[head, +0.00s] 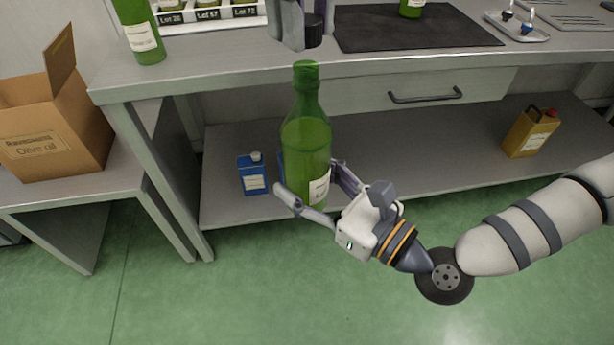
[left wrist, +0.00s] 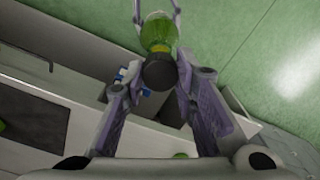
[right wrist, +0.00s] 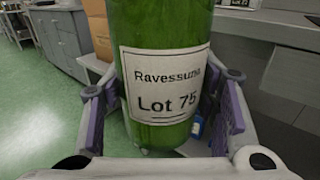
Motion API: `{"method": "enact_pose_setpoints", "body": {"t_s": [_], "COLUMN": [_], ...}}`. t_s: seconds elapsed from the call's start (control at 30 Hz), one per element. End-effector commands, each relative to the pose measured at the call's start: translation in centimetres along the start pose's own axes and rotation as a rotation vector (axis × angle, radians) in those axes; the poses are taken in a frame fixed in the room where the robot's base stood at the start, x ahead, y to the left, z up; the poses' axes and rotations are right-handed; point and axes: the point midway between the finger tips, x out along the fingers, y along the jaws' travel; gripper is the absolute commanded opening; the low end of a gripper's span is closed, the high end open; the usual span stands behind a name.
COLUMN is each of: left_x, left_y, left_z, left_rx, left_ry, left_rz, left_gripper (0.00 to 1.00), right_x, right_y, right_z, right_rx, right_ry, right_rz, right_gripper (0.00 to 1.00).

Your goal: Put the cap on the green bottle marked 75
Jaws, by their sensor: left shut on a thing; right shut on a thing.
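The green bottle (head: 305,135) is upright, held in front of the bench; its label (right wrist: 165,85) reads "Ravessuna Lot 75" in the right wrist view. My right gripper (head: 308,190) is shut around its lower body. The bottle's mouth (head: 306,66) is uncovered. My left gripper (head: 303,28), at the top of the head view, is shut on the black cap (head: 314,32). The cap is above the bottle mouth with a visible gap. In the left wrist view the cap (left wrist: 158,72) sits between the fingertips and hides part of the bottle (left wrist: 158,30).
The steel bench (head: 230,71) carries another green bottle (head: 138,32), a lot-marked rack (head: 210,15), a dark mat (head: 410,30) and a small tray (head: 520,28). A cardboard box (head: 50,130) stands left. A blue can (head: 252,175) and a yellow can (head: 530,132) stand on the lower shelf.

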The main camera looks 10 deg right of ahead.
Motion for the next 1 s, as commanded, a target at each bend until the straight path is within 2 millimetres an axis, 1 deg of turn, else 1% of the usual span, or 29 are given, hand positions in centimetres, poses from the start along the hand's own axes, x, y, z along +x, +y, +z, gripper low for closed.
{"method": "enact_pose_setpoints", "body": {"t_s": [0.03, 0.2, 0.87, 1.0], "left_x": [0.33, 1.08, 1.01, 1.25], "left_y": [-0.04, -0.02, 0.02, 0.01], "left_z": [-0.01, 0.04, 0.17, 0.16], "left_rx": [0.0, 0.0, -0.001, 0.0], "left_ry": [0.001, 0.0, 0.008, 0.007], "left_rz": [0.001, 0.002, -0.008, -0.009], "left_gripper": [0.16, 0.16, 0.16, 0.16], "right_x": [0.05, 0.05, 0.05, 0.05], "right_y": [0.0, -0.01, -0.01, -0.01], "right_z": [0.27, 0.27, 0.27, 0.27], "right_rx": [-0.002, -0.002, -0.002, -0.002], "right_ry": [-0.006, -0.006, -0.007, -0.006], "right_rz": [0.0, 0.0, 0.0, 0.0], "right_gripper": [0.0, 0.0, 0.0, 0.0]}}
